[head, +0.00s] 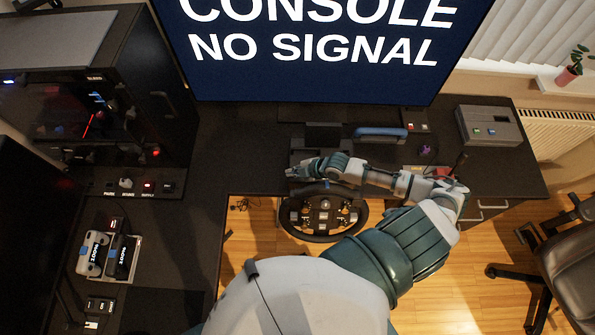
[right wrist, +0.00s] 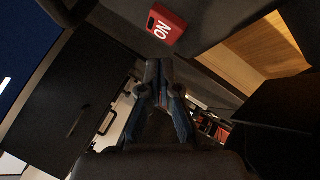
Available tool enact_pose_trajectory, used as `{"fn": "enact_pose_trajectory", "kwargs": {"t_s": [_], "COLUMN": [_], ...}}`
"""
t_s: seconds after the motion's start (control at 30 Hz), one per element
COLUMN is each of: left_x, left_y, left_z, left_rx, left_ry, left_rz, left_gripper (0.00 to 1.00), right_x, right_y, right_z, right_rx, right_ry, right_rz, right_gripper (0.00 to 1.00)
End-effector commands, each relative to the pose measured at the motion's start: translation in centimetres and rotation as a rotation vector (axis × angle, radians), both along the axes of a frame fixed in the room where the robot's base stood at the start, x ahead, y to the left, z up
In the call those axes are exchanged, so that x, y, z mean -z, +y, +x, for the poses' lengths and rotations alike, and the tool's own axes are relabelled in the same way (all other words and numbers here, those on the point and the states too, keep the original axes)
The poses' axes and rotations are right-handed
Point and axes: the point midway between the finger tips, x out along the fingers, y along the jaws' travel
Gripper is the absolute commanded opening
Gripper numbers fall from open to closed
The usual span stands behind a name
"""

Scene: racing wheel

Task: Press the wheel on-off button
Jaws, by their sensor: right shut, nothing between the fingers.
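The racing wheel (head: 322,216) stands at the desk's front edge in the head view, with small coloured buttons on its face. My right gripper (head: 296,170) is over the wheel base, just above the wheel's upper rim. In the right wrist view my right gripper (right wrist: 161,78) is shut and empty, its fingertips together. A red button block marked "ON" (right wrist: 165,26) lies beyond the fingertips in that view, apart from them in the picture. In the head view my gripper hides most of that spot. My left gripper is not in view.
A large screen (head: 320,50) reading "CONSOLE NO SIGNAL" stands behind the wheel. A blue-handled item (head: 380,132) and a grey box with buttons (head: 490,126) are on the right of the desk. A controller stand (head: 108,256) is at left. A chair (head: 570,255) stands at right.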

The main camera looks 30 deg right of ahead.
Motion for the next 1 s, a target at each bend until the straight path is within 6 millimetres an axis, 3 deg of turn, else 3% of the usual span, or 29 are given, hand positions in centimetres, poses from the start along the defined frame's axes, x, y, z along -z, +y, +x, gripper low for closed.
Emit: {"fn": "enact_pose_trajectory", "kwargs": {"t_s": [0.27, 0.6, 1.0], "left_x": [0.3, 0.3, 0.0], "left_y": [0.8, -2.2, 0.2], "left_z": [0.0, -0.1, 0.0], "left_rx": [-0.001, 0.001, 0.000], "left_ry": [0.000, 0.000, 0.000], "left_rz": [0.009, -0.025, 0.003], "left_gripper": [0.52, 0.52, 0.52], "right_x": [0.6, 0.5, -0.7], "right_y": [-1.0, -0.8, -2.5], "right_z": [0.0, 0.0, 0.0], "right_rx": [0.002, 0.002, 0.001], "right_ry": [0.001, 0.002, 0.002], "right_rz": [0.005, -0.006, 0.000], "right_gripper": [0.00, 0.00, 0.00]}}
